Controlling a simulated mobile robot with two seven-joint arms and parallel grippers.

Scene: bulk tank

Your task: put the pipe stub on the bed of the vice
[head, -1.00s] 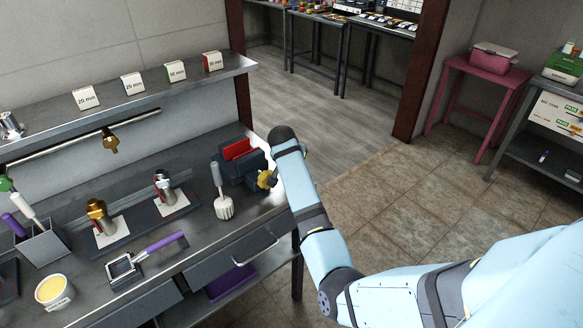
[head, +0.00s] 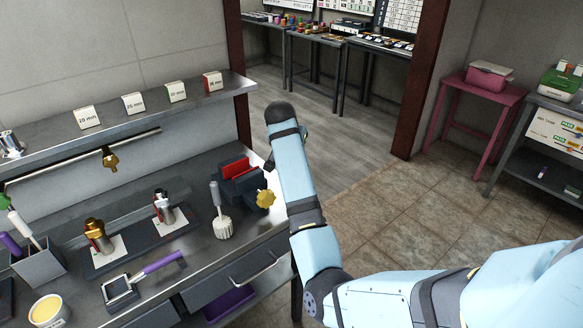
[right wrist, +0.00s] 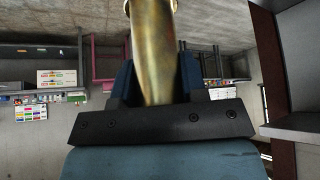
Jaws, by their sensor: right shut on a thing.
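My left gripper is not in view.
On the bench (head: 205,262) are a white-headed brush (head: 222,224), a brass fitting (head: 97,235) and a chrome fitting (head: 163,207) on cards, and a purple-handled tool (head: 145,275). A shelf (head: 50,138) with size cards overhangs the back. Floor right of the bench is clear.

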